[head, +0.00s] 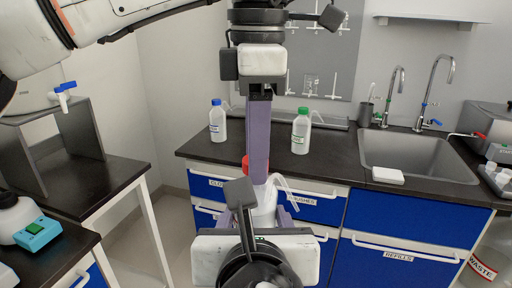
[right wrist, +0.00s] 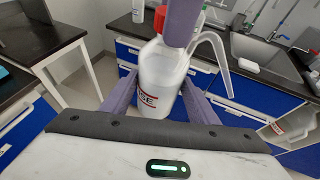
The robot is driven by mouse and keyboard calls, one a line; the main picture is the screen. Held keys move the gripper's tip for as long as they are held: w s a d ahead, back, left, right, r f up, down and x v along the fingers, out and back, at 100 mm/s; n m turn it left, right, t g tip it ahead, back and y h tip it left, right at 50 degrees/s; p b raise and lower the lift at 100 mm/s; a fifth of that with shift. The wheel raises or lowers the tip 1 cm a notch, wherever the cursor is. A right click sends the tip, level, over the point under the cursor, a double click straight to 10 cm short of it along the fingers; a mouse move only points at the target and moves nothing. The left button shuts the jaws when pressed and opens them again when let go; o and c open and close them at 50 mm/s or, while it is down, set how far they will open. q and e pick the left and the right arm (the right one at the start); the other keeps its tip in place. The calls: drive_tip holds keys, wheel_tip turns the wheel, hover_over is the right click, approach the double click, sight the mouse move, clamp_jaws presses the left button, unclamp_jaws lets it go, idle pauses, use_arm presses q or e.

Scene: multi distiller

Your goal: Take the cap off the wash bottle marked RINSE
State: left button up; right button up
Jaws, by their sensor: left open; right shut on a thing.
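The wash bottle (head: 264,217) is white and translucent with a red cap (head: 245,166) and a bent spout tube. In the right wrist view the bottle (right wrist: 165,75) shows a label ending in "SE"; the rest is turned out of sight. My right gripper (right wrist: 158,92) is shut around the bottle's body and holds it upright, in front of the counter. My left gripper (head: 257,178) points down from above, open, with its purple fingers at the red cap (right wrist: 159,18). One finger hides part of the cap; I cannot tell whether it touches.
A blue-capped bottle (head: 217,122) and a green-capped bottle (head: 300,133) stand on the counter behind. The sink (head: 420,158) with two taps is to the right, a white block (head: 388,175) at its front edge. A side table (head: 110,178) with a grey stand is at left.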

use_arm(q)
drive_tip(key=c, duration=1.1)
drive_tip(key=shift+n, duration=0.3)
drive_tip(key=shift+r, duration=0.2)
drive_tip(key=shift+r, duration=0.95)
